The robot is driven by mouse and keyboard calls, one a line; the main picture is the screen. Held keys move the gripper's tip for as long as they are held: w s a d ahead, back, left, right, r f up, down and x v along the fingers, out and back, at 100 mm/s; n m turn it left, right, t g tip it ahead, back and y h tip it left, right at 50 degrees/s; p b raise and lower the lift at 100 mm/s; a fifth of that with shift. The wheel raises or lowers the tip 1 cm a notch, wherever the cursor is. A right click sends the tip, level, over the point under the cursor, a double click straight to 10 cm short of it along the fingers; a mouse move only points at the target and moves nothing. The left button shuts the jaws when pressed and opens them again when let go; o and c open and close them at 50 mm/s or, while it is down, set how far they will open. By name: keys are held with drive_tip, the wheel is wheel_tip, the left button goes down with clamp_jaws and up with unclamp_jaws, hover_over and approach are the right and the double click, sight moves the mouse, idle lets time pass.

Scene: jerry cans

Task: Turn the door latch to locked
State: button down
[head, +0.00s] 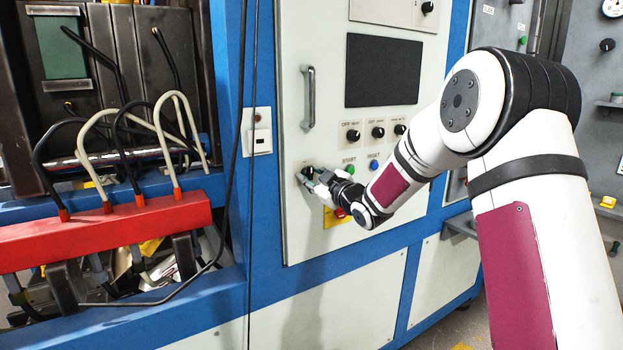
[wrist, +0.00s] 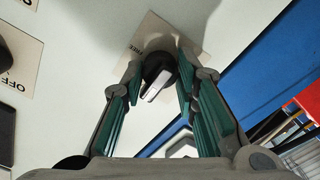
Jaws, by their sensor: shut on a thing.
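The door latch (wrist: 156,75) is a small round black knob with a pale grey bar across its face, set on a beige plate on the cabinet door. In the wrist view it sits between the two fingertips of my gripper (wrist: 161,82), and the bar is tilted. My gripper is shut on the knob, with green-lined fingers on either side of it. In the head view my gripper (head: 315,181) is at the lower left of the cabinet door (head: 330,130). There its fingers largely hide the latch.
A vertical handle (head: 308,98) is above my gripper. Black selector knobs (head: 378,132), a green button (head: 350,169) and a blue button (head: 374,165) are close on the right. A yellow plate (head: 337,217) is just below. A red rail (head: 105,230) with hoses is at left.

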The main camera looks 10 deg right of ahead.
drive_tip(key=c, duration=1.2)
unclamp_jaws()
drive_tip(key=shift+c, duration=0.2)
drive_tip(key=shift+s, duration=0.1)
drive_tip(key=v, duration=1.2)
